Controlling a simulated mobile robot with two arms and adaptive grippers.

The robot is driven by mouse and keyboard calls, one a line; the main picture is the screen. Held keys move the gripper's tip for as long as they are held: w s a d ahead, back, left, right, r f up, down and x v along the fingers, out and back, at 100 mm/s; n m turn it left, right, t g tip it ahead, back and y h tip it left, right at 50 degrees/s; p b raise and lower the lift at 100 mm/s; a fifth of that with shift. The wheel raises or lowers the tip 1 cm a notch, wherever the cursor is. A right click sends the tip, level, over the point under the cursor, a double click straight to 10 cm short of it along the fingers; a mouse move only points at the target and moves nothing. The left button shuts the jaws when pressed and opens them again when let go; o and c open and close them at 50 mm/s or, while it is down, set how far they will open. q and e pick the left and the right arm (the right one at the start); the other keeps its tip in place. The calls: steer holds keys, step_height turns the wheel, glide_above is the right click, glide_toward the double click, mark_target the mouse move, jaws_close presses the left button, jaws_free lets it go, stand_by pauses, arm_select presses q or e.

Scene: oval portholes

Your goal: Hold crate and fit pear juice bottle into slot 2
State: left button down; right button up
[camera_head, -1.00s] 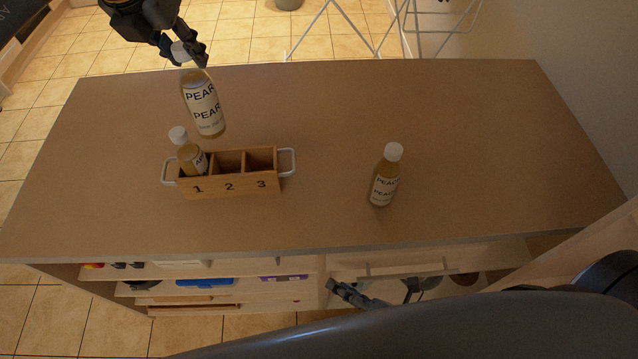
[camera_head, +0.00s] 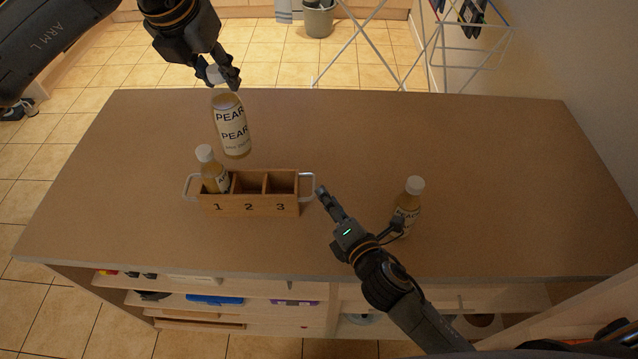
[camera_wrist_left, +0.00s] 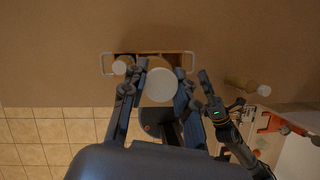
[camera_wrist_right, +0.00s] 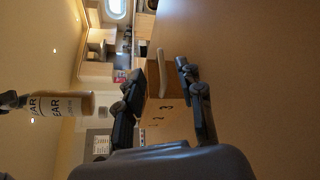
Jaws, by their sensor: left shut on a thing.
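My left gripper (camera_head: 222,80) is shut on the capped neck of the pear juice bottle (camera_head: 233,130). The bottle hangs nearly upright above and behind the wooden crate (camera_head: 250,207); its white cap shows between the fingers in the left wrist view (camera_wrist_left: 162,84). The crate has three slots numbered 1 to 3 and a pale handle at each end. Slots 2 and 3 look empty. A bottle with a white cap (camera_head: 215,178) stands in slot 1. My right gripper (camera_head: 360,207) is open right of the crate. In the right wrist view, the crate's handle (camera_wrist_right: 160,68) appears between its fingers.
Another juice bottle (camera_head: 407,205) with a white cap stands on the table (camera_head: 480,150), close beside my right gripper. The table is clear at the back and far right. A drying rack (camera_head: 440,50) and a bucket (camera_head: 319,20) stand on the floor beyond.

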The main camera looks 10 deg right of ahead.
mark_target(314, 178)
arm_select(q)
steer(key=shift+w, duration=0.1)
arm_select(e)
steer(key=x, duration=0.8)
steer(key=shift+w+a+f, duration=0.1)
steer(key=shift+w+a, duration=0.05)
steer(key=shift+w, duration=0.05)
steer(key=shift+c, duration=0.4)
jaws_close()
